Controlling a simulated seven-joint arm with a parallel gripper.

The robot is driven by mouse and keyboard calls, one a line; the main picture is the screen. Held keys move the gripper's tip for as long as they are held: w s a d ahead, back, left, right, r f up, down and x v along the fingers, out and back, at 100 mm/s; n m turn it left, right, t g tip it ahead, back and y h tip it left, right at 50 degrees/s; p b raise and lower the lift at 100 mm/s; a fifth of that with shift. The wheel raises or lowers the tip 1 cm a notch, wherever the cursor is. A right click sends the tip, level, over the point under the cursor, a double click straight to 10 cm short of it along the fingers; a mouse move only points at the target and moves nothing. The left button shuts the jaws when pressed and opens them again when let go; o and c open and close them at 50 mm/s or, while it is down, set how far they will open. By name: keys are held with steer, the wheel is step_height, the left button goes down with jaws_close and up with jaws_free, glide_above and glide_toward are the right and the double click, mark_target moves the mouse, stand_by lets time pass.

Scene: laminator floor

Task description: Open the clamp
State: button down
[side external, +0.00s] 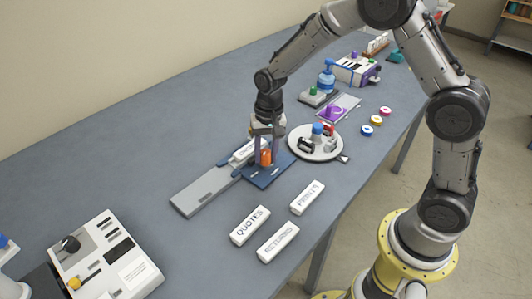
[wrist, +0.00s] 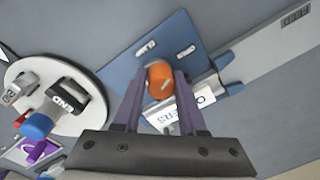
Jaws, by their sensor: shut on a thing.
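An orange knob (side external: 265,157) stands on a dark blue plate (side external: 268,178); I take it to be the clamp's handle. In the wrist view the knob (wrist: 160,80) sits between the purple fingers of my gripper (wrist: 161,88), which is shut on it. My gripper (side external: 264,152) points down over the plate in the side view. A white block (wrist: 195,112) with partly hidden lettering lies beside the knob, partly covered by a finger.
A grey rail (side external: 200,194) runs left from the plate. A white round table (side external: 315,153) with a blue knob (side external: 317,128) and small blocks stands close at right. White blocks marked QUOTES (side external: 250,226), PRINTS (side external: 307,198) and RETURNS (side external: 278,243) lie in front. The left-back bench is clear.

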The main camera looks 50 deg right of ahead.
mark_target(268, 152)
steer(key=shift+r+m, duration=0.1)
steer(key=shift+m, duration=2.2)
steer(key=shift+c, duration=2.3)
jaws_free()
step_height(268, 152, up, 14)
steer(key=shift+s+d, duration=0.15)
steer(key=shift+s, duration=0.1)
